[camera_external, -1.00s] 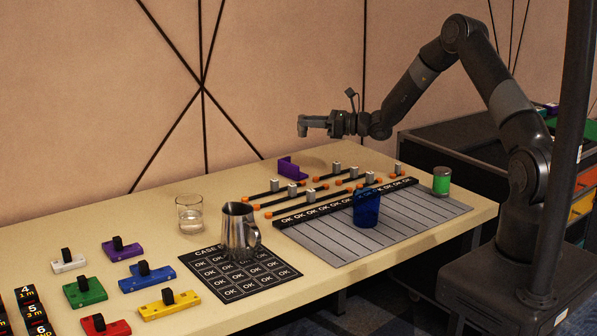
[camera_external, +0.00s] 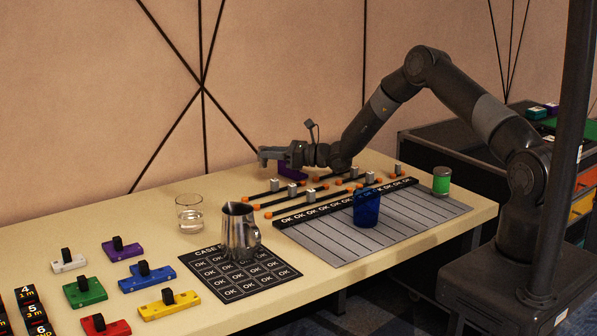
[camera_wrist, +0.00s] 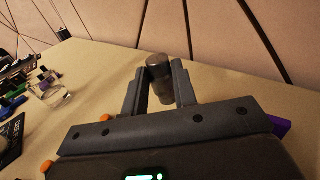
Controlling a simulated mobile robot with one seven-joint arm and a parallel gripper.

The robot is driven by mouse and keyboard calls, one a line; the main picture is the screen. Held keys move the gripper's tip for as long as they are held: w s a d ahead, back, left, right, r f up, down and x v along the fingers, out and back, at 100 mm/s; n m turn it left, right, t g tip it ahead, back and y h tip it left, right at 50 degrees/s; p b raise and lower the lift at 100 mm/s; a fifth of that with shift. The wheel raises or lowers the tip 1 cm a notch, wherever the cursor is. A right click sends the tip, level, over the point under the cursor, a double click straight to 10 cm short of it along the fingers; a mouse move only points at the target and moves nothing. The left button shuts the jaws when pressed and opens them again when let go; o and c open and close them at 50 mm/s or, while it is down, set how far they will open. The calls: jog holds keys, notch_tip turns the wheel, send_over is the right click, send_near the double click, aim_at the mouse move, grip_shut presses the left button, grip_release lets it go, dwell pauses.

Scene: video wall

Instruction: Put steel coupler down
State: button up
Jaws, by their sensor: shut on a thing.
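My gripper (camera_external: 266,155) is over the back of the table, left of and near the purple bracket (camera_external: 291,172). In the wrist view my gripper (camera_wrist: 159,90) is shut on the steel coupler (camera_wrist: 157,66), a dark grey cylinder upright between the two fingers. The coupler is small and dark in the external view, and I cannot tell whether its lower end touches the table.
Black rods with orange ends and grey blocks (camera_external: 291,190) lie in front of my gripper. A glass of water (camera_external: 189,222) and a metal pitcher (camera_external: 238,229) stand to the left. A blue cup (camera_external: 367,211) stands on the grey panel. Bare table lies left of my gripper.

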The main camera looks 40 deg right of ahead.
jog(key=shift+f, duration=1.2)
jog(key=shift+s+f, duration=0.1)
jog(key=shift+f, duration=0.6)
